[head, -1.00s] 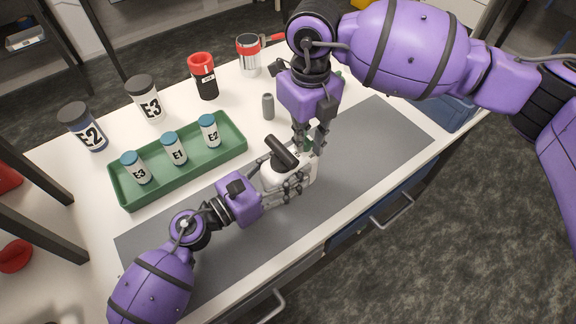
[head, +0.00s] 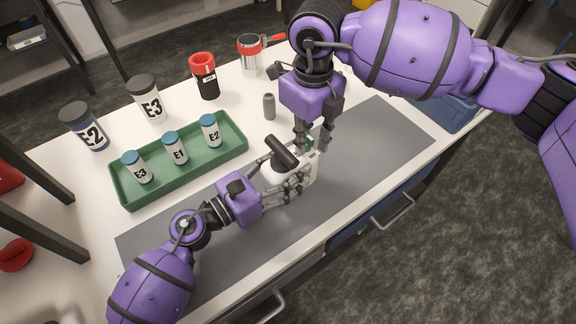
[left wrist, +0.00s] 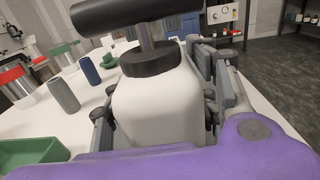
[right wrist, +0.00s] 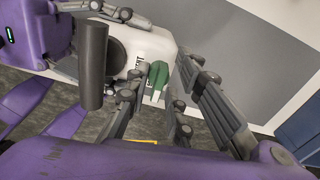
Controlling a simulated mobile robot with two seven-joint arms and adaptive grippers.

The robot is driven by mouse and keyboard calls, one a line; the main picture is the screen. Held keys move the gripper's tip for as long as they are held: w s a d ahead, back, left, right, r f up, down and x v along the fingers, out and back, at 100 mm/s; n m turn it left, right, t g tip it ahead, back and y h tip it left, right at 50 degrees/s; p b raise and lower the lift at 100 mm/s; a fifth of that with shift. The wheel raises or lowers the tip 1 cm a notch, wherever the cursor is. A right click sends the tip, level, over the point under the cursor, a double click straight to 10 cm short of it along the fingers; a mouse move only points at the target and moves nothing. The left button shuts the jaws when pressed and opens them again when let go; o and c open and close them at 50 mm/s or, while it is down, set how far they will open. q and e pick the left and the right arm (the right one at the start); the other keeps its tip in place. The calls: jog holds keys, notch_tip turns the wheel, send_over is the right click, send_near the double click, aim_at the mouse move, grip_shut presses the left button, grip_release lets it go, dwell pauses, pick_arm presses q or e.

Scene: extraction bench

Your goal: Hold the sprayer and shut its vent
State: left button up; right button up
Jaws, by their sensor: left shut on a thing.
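The sprayer is a white bottle with a black T-handle. In the head view the sprayer (head: 272,178) stands on the grey mat; it also shows in the left wrist view (left wrist: 160,108) and the right wrist view (right wrist: 150,42). My left gripper (head: 296,188) is shut around the bottle's body. My right gripper (head: 314,146) points down beside the sprayer's top. In the right wrist view its fingers (right wrist: 155,95) are apart, with the green vent part (right wrist: 157,75) between or just beyond them; they do not appear closed on it. Whether the vent is shut cannot be told.
Behind the mat (head: 385,140), a green tray (head: 122,190) holds several blue-capped vials. The mat's right part is clear.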

aim_at(266, 183)
jog(key=shift+a, duration=0.1)
jog(key=shift+r, duration=0.5)
pick_arm(q)
jog(key=shift+d, duration=0.1)
pick_arm(e)
jog(key=shift+r, duration=3)
pick_arm(q)
jog(key=o, duration=1.5)
jog(key=v, duration=0.7)
jog(key=shift+s, duration=0.15)
jog(key=shift+a, duration=0.25)
